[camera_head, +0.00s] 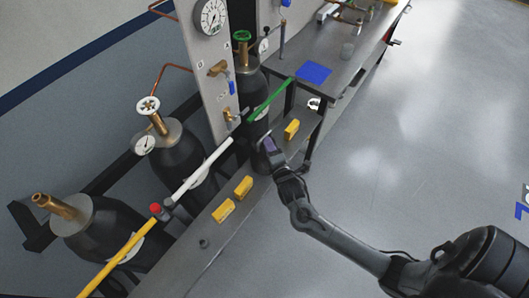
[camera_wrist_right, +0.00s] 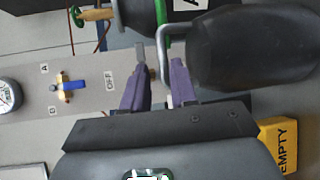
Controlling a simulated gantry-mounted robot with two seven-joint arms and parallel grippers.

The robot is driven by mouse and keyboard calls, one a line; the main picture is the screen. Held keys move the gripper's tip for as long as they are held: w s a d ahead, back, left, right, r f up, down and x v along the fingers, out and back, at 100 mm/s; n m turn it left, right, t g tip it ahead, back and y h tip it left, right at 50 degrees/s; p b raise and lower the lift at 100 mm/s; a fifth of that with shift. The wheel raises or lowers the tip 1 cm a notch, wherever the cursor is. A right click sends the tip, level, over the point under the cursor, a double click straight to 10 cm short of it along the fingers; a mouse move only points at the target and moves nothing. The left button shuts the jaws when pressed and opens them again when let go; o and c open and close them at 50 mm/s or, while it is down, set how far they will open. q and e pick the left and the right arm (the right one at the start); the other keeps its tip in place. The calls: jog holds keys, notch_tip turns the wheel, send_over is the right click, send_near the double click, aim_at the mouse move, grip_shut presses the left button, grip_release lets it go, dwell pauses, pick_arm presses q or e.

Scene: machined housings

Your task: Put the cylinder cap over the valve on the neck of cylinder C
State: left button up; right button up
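The front-left cylinder (camera_head: 95,240) is dark, with a bare brass valve (camera_head: 58,206) on its neck and no cap over it. Its letter is not readable; the green-wheeled cylinder (camera_wrist_right: 145,14) carries an A in the wrist view, so this one may be C. My right gripper (camera_head: 266,145) is in front of the green-wheeled cylinder. My left gripper is out of view.
Green (camera_head: 270,100), white (camera_head: 202,170) and yellow (camera_head: 118,257) bars cross in front of the cylinders. In the wrist view, a bent grey rod (camera_wrist_right: 164,50) and a large dark rounded body (camera_wrist_right: 250,48) are near my fingers. Yellow blocks (camera_head: 223,211) sit on the ledge.

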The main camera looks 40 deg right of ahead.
aim_at(262, 135)
jog(key=shift+f+b+x, duration=0.15)
jog(key=shift+x, duration=1.6)
jog(key=shift+f+b+x, duration=0.15)
jog(key=shift+f+x, duration=0.05)
jog(key=shift+x, duration=1.6)
jog(key=shift+a, duration=0.2)
grip_shut()
jog(key=shift+r, duration=0.15)
